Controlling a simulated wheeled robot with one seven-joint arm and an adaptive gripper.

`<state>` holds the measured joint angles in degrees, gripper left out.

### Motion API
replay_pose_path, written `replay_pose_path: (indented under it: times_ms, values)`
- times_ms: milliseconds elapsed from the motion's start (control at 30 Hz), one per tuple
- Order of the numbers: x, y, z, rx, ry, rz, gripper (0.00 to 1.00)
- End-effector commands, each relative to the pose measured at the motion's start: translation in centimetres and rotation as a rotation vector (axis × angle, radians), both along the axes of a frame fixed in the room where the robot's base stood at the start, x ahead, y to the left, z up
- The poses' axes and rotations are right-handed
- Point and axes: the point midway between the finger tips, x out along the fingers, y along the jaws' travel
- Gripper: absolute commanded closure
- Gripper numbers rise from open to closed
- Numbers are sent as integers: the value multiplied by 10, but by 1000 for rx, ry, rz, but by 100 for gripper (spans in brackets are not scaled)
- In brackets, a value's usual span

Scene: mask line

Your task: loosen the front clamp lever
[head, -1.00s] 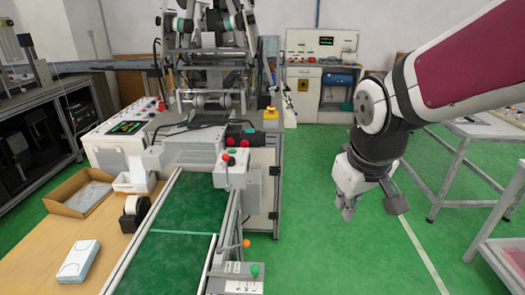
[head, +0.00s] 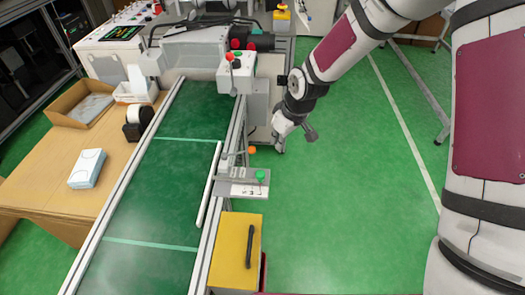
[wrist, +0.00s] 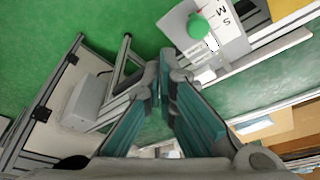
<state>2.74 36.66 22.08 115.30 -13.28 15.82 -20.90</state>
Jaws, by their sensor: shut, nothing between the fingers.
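A lever with an orange ball knob (head: 252,150) stands at the right side rail of the green conveyor (head: 175,130). Just in front of it, a green knob (head: 260,175) sits on a plate marked with size letters (head: 243,189). The green knob also shows at the top of the wrist view (wrist: 198,27), beside the S and M marks. I cannot tell for sure which is the front clamp lever. My gripper (head: 280,147) is shut and empty, to the right of the orange knob and apart from both knobs. The orange knob does not show in the wrist view.
A red-knobbed lever (head: 229,57) stands on a box farther back along the rail. A yellow box with a black handle (head: 236,250) is at the near end. Cartons and a tape dispenser (head: 138,121) are left of the belt. Green floor on the right is open.

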Motion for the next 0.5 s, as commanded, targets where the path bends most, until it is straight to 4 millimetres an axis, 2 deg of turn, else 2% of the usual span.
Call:
replay_pose_path:
  times_ms: [267,367,500]
  values:
    - [0,0,-2,-1,1,0,100]
    - [1,2,-11,-1,3,1,100]
    - [5,7,-33,-2,6,1,100]
